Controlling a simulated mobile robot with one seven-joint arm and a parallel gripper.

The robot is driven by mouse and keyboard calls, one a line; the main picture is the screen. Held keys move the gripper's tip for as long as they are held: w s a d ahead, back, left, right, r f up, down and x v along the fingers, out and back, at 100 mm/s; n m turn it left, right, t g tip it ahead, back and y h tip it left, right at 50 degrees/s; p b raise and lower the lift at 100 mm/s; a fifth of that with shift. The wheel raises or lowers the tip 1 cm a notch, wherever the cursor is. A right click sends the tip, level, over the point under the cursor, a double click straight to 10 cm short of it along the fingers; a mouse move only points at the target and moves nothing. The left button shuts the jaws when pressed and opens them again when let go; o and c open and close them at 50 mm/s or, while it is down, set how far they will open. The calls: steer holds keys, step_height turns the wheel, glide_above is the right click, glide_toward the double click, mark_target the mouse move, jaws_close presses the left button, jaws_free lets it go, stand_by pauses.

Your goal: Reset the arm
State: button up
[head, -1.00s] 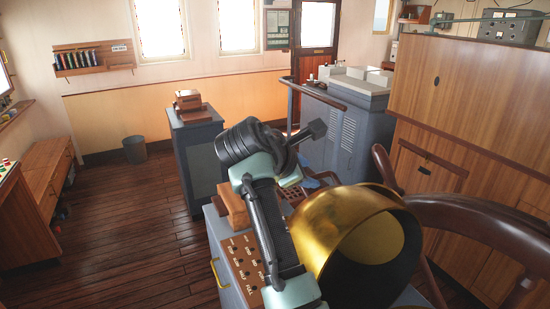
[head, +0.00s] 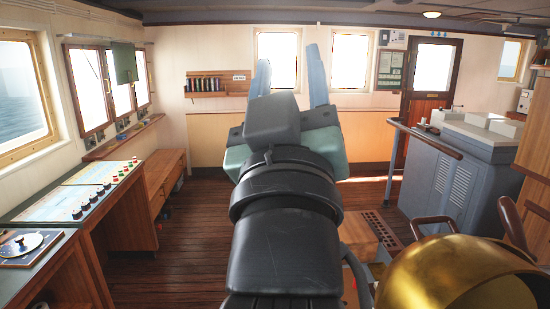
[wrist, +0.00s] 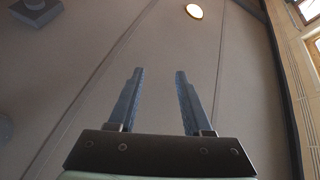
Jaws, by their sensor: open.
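My gripper (head: 290,82) is raised in the middle of the head view, with its two blue fingers pointing up in front of the far wall and windows. The black wrist and arm links below it fill the lower centre. In the wrist view my gripper (wrist: 154,85) shows its two fingers apart with nothing between them. Beyond them is the pale ceiling with a lit round lamp (wrist: 194,11). The gripper is open, empty and touches nothing that I can see.
A brass binnacle hood (head: 455,275) and a wooden steering wheel (head: 513,225) stand close at the lower right. A console with buttons (head: 75,200) runs along the left. A grey cabinet (head: 455,185) stands at the right. The wooden floor (head: 190,240) left of my arm is clear.

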steer(key=s+a+r+m+t+y, duration=0.1)
steer(key=s+r+m+t, duration=0.2)
steer(key=s, duration=0.6)
steer(key=shift+s+r, duration=0.15)
steer(key=shift+s, duration=0.1)
